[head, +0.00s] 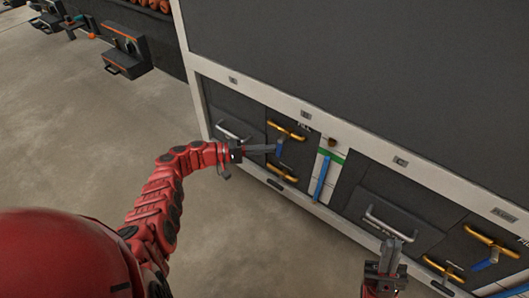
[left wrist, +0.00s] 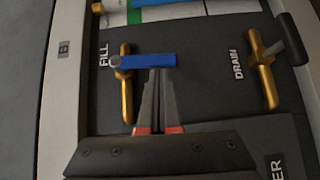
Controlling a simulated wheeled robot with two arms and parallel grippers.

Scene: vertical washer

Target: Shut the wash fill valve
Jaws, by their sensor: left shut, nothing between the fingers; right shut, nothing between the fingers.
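A fill valve with a blue lever (left wrist: 148,61) on a brass pipe (left wrist: 126,90) sits beside the word FILL in the left wrist view. The lever points across the pipe. The same blue lever (head: 279,147) and brass pipe (head: 287,131) show on the left panel in the head view. No "wash" label is readable. My left gripper (head: 273,149) is shut and empty, with its tips at the lever's side; they also show in the left wrist view (left wrist: 158,72). I cannot tell whether they touch. My right gripper (head: 389,245) is shut and empty, near the right panel.
A drain valve with brass pipe (left wrist: 263,75) and dark lever (left wrist: 291,38) lies across the panel. A metal handle (head: 234,131) is left of the fill valve. A second panel at right has another blue-levered valve (head: 486,261) and a metal handle (head: 389,225). Open floor lies left.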

